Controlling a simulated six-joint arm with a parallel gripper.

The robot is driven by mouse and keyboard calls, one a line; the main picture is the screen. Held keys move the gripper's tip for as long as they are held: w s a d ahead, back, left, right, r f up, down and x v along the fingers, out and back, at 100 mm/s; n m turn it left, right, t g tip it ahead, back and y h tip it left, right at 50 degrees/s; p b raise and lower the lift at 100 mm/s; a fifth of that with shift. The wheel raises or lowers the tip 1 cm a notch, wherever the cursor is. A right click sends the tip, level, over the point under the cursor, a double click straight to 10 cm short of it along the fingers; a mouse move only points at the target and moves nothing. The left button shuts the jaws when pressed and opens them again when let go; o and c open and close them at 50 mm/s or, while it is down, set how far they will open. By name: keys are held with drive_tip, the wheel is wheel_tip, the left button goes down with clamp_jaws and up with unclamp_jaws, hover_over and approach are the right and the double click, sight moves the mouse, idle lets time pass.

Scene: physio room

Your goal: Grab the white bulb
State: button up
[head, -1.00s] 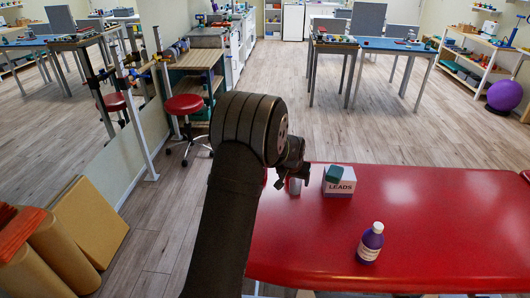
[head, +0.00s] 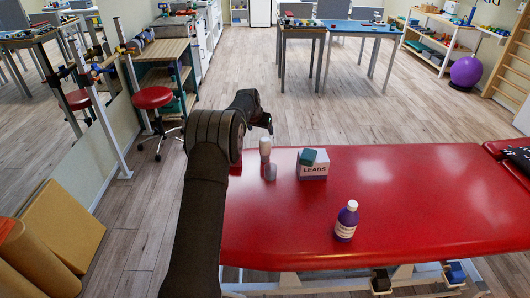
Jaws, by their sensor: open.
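A small white upright thing with a rounded top, which looks like the white bulb (head: 265,146), stands near the far left edge of the red treatment table (head: 420,180). My gripper (head: 266,125) is just above and beyond it in the picture, at the end of my dark arm. The gripper is open, with nothing seen between its fingers. It is small and dark here, and its exact distance from the white thing is hard to tell.
A small grey object (head: 270,173) stands close in front of the white thing. A white box marked LEADS (head: 313,172) with a teal block (head: 308,157) on it is just right. A purple bottle (head: 346,222) stands nearer. The table's right part is largely clear.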

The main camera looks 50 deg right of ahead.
sight(264, 140)
drive_tip(key=x, duration=0.6)
drive_tip(key=shift+w+d+f, duration=0.1)
drive_tip(key=shift+f, duration=0.15)
drive_tip(key=shift+x, duration=1.85)
drive_tip(key=shift+d+f, duration=0.3)
drive_tip(key=shift+f, duration=0.55)
drive_tip(key=shift+r, duration=0.1)
drive_tip(key=c, duration=1.5)
